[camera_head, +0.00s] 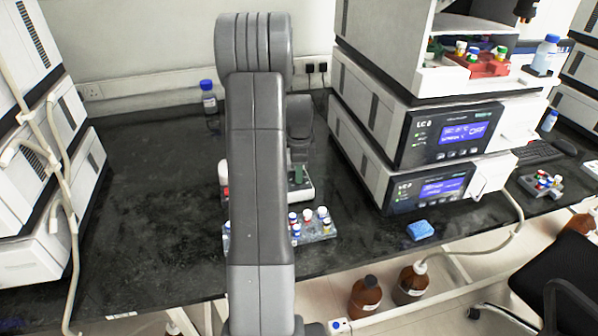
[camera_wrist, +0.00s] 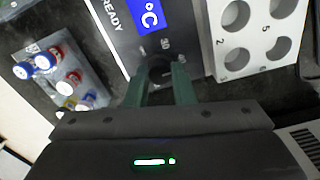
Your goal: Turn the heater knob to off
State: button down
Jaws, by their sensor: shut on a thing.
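The heater (camera_wrist: 122,38) has a dark front panel with a blue °C display (camera_wrist: 149,14) and the word READY. Its dark round knob (camera_wrist: 159,66) sits below the display, between the green fingers of my gripper (camera_wrist: 160,76). The gripper is shut on the knob from both sides. Small marks surround the knob; its pointer is hidden or too dark to read. A white block (camera_wrist: 252,38) with numbered round holes lies to the right of the panel. In the head view, the heater (camera_head: 303,192) shows only partly behind my arm.
A rack (camera_wrist: 92,84) of capped vials stands close to the left of my gripper; it also shows in the head view (camera_head: 322,236). Stacked LC instruments (camera_head: 375,150) stand to the right, with a blue sponge (camera_head: 420,230) in front. The bench at left is clear.

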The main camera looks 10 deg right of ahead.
jog(key=n, duration=0.6)
jog(key=shift+n, duration=0.4)
jog(key=n, duration=1.1)
jog(key=shift+n, duration=0.4)
jog(key=n, duration=0.4)
jog(key=shift+n, duration=0.4)
jog(key=c, duration=1.2)
grip_release()
jog(key=shift+c, duration=0.2)
